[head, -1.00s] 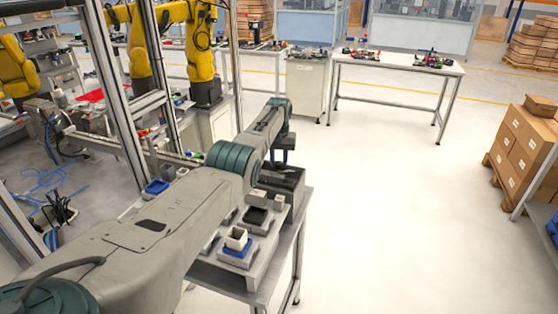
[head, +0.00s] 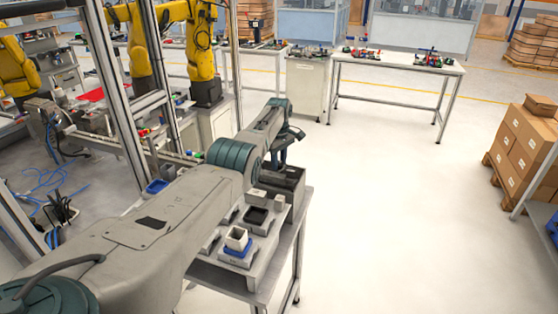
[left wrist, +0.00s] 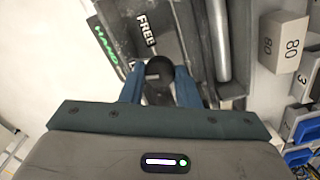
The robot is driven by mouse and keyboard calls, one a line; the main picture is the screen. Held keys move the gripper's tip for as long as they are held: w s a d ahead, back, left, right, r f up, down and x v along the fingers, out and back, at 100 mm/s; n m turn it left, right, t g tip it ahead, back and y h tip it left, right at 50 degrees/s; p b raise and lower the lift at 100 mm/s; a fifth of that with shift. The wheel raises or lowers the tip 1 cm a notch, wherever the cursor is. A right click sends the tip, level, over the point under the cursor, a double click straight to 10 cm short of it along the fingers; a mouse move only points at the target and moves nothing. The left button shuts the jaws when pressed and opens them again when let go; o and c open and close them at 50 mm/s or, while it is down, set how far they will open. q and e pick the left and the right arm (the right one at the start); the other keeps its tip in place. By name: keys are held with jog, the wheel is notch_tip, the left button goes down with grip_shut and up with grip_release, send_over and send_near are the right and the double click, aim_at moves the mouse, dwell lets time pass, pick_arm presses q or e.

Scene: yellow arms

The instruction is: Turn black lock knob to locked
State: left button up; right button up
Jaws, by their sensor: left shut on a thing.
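The black lock knob (left wrist: 159,69) shows in the left wrist view, between the two blue fingers of my left gripper (left wrist: 160,84). The gripper is shut on it. A white "FREE" label (left wrist: 147,30) lies above the knob, and a green "HAND" label (left wrist: 105,41) is up and to the left. In the head view my left gripper (head: 279,156) points down at the dark grey box (head: 288,184) on the small table. The knob is hidden in that view. My right gripper is not in view.
A metal fence post (head: 117,110) stands to the left. The floor to the right is clear up to stacked cartons (head: 525,140).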

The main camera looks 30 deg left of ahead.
aim_at(279, 163)
pick_arm(q)
jog(key=shift+r+n, duration=0.15)
jog(key=shift+n, duration=1.05)
jog(key=o, duration=1)
jog(key=shift+c, duration=0.2)
jog(key=shift+r, duration=0.25)
notch_tip(279, 163, up, 10)
jog(key=b, duration=0.2)
jog(key=shift+r, duration=0.15)
